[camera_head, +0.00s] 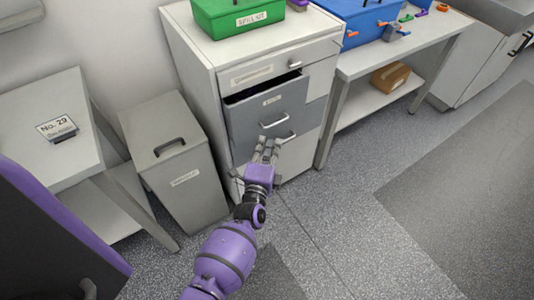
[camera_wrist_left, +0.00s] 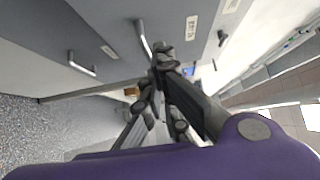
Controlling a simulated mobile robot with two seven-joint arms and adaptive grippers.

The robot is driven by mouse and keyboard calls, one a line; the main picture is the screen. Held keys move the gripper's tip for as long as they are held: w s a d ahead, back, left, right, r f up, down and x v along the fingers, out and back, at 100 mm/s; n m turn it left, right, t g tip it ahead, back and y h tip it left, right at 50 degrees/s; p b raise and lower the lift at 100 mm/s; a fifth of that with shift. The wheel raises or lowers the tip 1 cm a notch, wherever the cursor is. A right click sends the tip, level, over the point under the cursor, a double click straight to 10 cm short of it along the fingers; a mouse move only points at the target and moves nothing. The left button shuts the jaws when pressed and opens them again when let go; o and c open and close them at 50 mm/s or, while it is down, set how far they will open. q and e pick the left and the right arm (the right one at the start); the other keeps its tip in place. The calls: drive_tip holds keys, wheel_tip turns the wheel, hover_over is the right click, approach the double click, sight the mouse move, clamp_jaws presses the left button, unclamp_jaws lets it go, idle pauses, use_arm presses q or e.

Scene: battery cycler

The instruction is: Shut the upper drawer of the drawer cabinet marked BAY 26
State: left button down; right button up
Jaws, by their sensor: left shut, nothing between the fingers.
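The drawer cabinet (camera_head: 190,60) is white and grey and stands at the middle back in the head view; I cannot read BAY 26 on it. Its grey drawer (camera_head: 265,106) below the white top drawer (camera_head: 275,69) stands pulled out, with a dark gap above its front. The grey drawer's bar handle (camera_head: 274,122) also shows in the left wrist view (camera_wrist_left: 142,38). My left gripper (camera_head: 268,146) is shut and empty in front of the cabinet, just below that handle. In the left wrist view its fingertips (camera_wrist_left: 163,58) are near the handle; contact is unclear. My right gripper is not seen.
A green box (camera_head: 235,20) sits on the cabinet. A grey bin (camera_head: 176,160) stands left of it, beside a table (camera_head: 40,110) with a No. 29 sign. At right is a bench (camera_head: 410,45) with a blue crate (camera_head: 362,20). The floor at right is clear.

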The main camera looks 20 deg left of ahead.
sight(256, 121)
use_arm(q)
drive_tip(key=w+a+b, duration=0.2)
drive_tip(key=w+a, duration=0.1)
drive_tip(key=w, duration=0.3)
drive_tip(key=shift+a, duration=0.3)
drive_tip(key=w+a, duration=0.1)
drive_tip(key=a, duration=0.1)
drive_tip(key=w+a, duration=0.2)
drive_tip(key=shift+w+a, duration=0.1)
drive_tip(key=shift+w, duration=0.05)
